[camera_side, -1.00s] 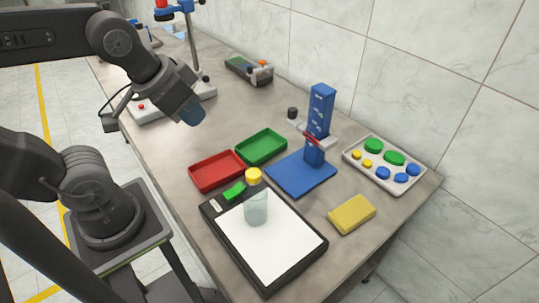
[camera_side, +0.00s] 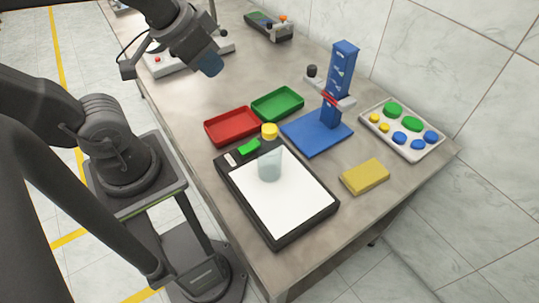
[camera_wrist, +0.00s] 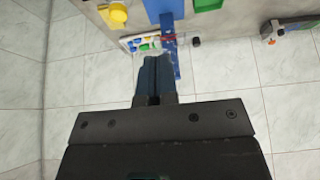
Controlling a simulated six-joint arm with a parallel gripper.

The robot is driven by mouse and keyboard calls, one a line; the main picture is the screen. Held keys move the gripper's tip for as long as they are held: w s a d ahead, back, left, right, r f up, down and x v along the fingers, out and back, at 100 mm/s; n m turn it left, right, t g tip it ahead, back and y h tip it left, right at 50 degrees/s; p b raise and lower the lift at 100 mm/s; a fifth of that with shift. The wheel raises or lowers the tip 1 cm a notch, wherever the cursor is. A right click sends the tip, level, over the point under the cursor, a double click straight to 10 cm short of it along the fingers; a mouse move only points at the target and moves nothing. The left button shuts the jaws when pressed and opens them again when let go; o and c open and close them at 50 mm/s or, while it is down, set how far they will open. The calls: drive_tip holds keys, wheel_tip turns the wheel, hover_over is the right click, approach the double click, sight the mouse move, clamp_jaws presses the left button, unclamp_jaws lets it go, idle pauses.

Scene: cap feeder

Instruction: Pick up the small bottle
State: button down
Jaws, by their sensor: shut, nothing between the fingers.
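The small bottle (camera_side: 270,166) is pale and translucent. It stands on the white top of a black-framed pad (camera_side: 290,205) in the side view. A yellow cap (camera_side: 269,131) shows just above it; I cannot tell whether it sits on the bottle. My gripper (camera_side: 208,66) is up and to the left of the bottle, above the far part of the table and well apart from it. In the wrist view my gripper's blue fingers (camera_wrist: 153,70) are together with nothing between them. I cannot make out the bottle there.
Red (camera_side: 232,126) and green (camera_side: 277,104) trays lie behind the pad. A blue cap feeder (camera_side: 338,85) stands to the right, with a tray of coloured caps (camera_side: 400,128) beyond it. A yellow block (camera_side: 365,176) lies right of the pad. Bare table separates my gripper from the trays.

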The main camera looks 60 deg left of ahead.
drive_tip(key=c, duration=1.9)
unclamp_jaws()
drive_tip(key=o, duration=1.2)
drive_tip(key=m+g, duration=0.6)
drive_tip(key=m, duration=1.4)
hover_over(270, 128)
drive_tip(key=f, duration=0.8)
drive_tip(key=shift+s+d+f, duration=0.15)
drive_tip(key=shift+d+f, duration=0.15)
drive_tip(key=shift+d, duration=0.05)
drive_tip(key=shift+a+f, duration=0.2)
drive_tip(key=shift+f, duration=1.15)
drive_tip(key=shift+a+f, duration=0.15)
drive_tip(key=shift+f, duration=1.2)
